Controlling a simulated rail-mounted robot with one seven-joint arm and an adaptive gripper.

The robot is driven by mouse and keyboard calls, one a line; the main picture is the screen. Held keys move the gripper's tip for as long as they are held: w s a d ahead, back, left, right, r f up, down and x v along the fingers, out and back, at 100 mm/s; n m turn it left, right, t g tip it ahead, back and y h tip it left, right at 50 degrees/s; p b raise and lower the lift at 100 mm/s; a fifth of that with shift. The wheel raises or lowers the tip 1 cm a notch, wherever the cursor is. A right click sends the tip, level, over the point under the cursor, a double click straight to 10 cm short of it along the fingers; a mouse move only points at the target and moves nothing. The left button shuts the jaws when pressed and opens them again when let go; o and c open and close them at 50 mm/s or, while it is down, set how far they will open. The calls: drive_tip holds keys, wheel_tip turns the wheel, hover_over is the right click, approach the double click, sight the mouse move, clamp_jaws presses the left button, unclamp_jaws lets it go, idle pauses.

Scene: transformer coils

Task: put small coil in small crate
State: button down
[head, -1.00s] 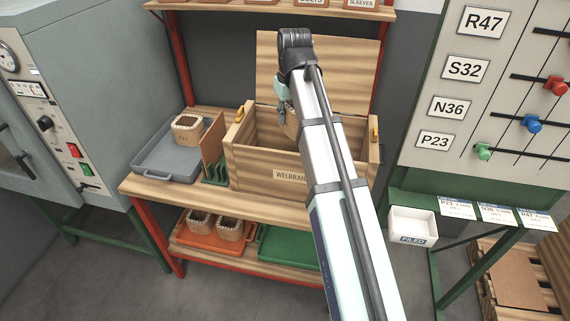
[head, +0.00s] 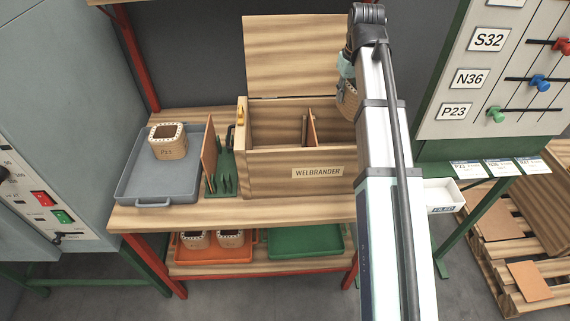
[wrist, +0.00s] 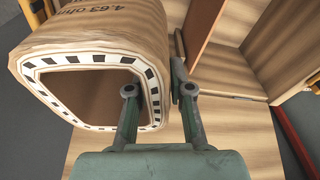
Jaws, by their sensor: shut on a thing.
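My gripper (head: 346,82) is shut on a coil (head: 348,103), which shows at the right end of the open wooden crate (head: 270,178) marked WELBRANDER. In the wrist view my gripper (wrist: 155,90) pinches the wall of the coil (wrist: 100,58), one finger in its hollow and one outside. The coil is tan with a black-and-white dashed rim and print ending in "ohm". The crate has its lid (head: 300,55) raised and a brown divider (head: 311,128) inside. My arm hides the crate's right end, so I cannot tell the coil's height over it.
A grey tray (head: 135,185) with another coil (head: 168,146) stands left of the crate. Between them is a green rack (head: 222,175) with a brown board (head: 208,150). The lower shelf holds an orange tray with coils (head: 213,252) and an empty green tray (head: 305,241).

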drive_tip(key=a+f+p, duration=0.2)
drive_tip(key=a+p, duration=0.1)
drive_tip(key=a, duration=2.1)
drive_tip(key=f+m+p, duration=0.1)
drive_tip(key=f, duration=0.5)
drive_tip(key=f+p, duration=0.2)
drive_tip(key=f, duration=0.5)
drive_tip(key=f+m+p, duration=0.1)
drive_tip(key=f, duration=0.6)
drive_tip(key=shift+w+f+m+h, duration=0.1)
drive_tip(key=shift+w+m+h, duration=0.2)
drive_tip(key=shift+w, duration=0.1)
drive_tip(key=shift+f, duration=0.1)
drive_tip(key=c, duration=1.1)
unclamp_jaws()
drive_tip(key=shift+o, duration=0.2)
wheel_tip(320, 180, up, 12)
drive_tip(key=s+b, duration=0.2)
